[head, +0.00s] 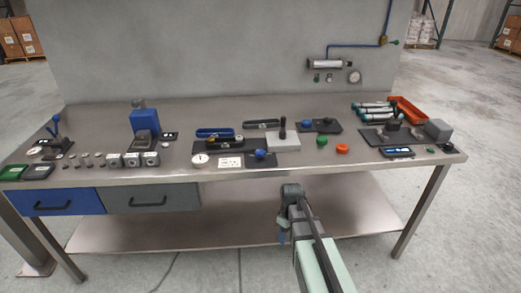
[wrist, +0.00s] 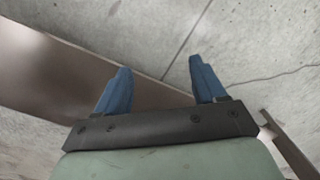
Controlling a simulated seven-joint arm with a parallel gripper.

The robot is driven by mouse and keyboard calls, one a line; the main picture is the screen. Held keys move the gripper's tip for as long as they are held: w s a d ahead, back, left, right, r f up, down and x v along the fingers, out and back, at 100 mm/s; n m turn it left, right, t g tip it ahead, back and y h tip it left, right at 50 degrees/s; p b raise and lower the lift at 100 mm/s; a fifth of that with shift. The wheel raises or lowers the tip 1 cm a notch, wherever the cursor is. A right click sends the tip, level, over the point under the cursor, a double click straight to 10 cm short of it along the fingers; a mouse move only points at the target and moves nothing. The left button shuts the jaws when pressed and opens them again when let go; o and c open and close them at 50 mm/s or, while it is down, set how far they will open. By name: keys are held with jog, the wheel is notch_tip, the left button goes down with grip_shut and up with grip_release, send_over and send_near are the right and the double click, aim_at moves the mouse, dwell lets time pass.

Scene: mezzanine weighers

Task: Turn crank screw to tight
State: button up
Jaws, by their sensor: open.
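I cannot tell for certain which fixture carries the crank screw. A pale block with an upright black handle (head: 283,131) stands near the middle right of the bench. A dark fixture with a black knob (head: 392,125) sits on a plate at the right. A device with a blue handle (head: 56,127) stands at the far left. My gripper (head: 282,239) is in front of the bench, below the tabletop and away from these fixtures. In the wrist view its two blue fingers (wrist: 159,64) are spread apart with nothing between them.
The steel bench (head: 225,178) has a blue drawer (head: 75,201) and a grey drawer (head: 130,199) under its front left edge. A dial gauge (head: 200,160), a green knob (head: 321,141) and an orange knob (head: 342,149) lie near the front. An orange tray (head: 409,111) stands back right.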

jog(key=w+r+n+t, duration=0.2)
jog(key=w+r, duration=0.3)
jog(key=r, duration=0.6)
jog(key=w+r+n+t, duration=0.1)
jog(key=w+r+n, duration=0.1)
jog(key=w+r, duration=0.65)
notch_tip(320, 180, up, 17)
jog(key=m+g, duration=0.2)
send_over(261, 151)
notch_tip(261, 151, down, 14)
jog(key=shift+s+a+r, duration=0.1)
jog(key=shift+s+r, duration=0.05)
jog(key=c, duration=1.1)
